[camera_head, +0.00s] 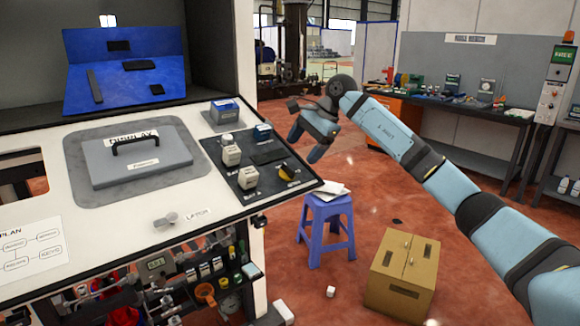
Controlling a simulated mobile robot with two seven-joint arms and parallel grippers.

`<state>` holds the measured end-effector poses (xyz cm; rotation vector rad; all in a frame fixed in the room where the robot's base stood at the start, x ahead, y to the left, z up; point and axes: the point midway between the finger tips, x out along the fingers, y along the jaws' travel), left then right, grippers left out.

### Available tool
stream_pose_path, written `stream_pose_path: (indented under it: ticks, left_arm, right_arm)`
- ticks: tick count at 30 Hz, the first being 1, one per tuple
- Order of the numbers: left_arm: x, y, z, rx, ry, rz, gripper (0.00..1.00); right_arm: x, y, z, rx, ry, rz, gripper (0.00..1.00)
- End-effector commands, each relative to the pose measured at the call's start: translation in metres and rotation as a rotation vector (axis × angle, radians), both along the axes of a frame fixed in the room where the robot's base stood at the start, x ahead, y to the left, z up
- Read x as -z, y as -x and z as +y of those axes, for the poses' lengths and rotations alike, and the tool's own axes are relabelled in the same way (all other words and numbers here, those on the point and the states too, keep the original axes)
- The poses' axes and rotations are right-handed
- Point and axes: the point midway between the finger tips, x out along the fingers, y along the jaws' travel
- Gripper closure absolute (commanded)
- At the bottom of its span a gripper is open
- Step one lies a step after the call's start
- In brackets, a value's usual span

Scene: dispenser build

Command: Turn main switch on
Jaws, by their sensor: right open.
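A sloped white console (190,215) stands at the left. On its right end a dark panel (268,154) carries several pale block-like controls and a black-and-yellow knob (287,173). I cannot read which control is the main switch, nor its position. My right gripper (305,148) hangs in the air to the right of this panel, above the blue stool in the picture. Its fingers point down and to the left, apart and empty, touching nothing. My left gripper is not in view.
A blue stool (330,230) with papers and a cardboard box (401,275) stand on the red floor. A grey plate with a black handle (137,160) lies on the console. A workbench (450,115) and a control cabinet (553,95) stand at the back right.

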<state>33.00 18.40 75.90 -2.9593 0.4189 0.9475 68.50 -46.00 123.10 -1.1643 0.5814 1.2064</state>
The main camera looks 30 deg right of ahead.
Motion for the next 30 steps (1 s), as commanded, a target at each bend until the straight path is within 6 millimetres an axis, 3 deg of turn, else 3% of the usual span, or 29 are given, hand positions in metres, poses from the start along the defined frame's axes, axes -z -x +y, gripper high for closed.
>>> stream_pose_path:
  ticks: [3,9,22,23,29,30]
  left_arm:
    - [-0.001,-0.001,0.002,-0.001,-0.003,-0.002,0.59]
    - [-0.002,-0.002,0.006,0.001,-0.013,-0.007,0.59]
    - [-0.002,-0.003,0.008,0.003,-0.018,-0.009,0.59]
    - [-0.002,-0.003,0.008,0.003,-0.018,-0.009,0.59]
    - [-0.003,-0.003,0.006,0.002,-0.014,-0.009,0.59]
    - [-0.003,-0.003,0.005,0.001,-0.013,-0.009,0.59]
  right_arm:
    - [0.022,-0.008,0.011,-0.001,-0.003,0.002,0.23]
    - [0.047,-0.017,0.022,0.000,-0.002,0.001,0.23]
    - [0.056,-0.020,0.027,0.000,-0.001,0.000,0.23]
    - [0.056,-0.020,0.027,0.000,-0.001,0.000,0.26]
    - [0.056,-0.020,0.027,0.000,-0.001,0.000,0.72]
    - [0.056,-0.020,0.027,0.000,-0.001,0.000,0.73]
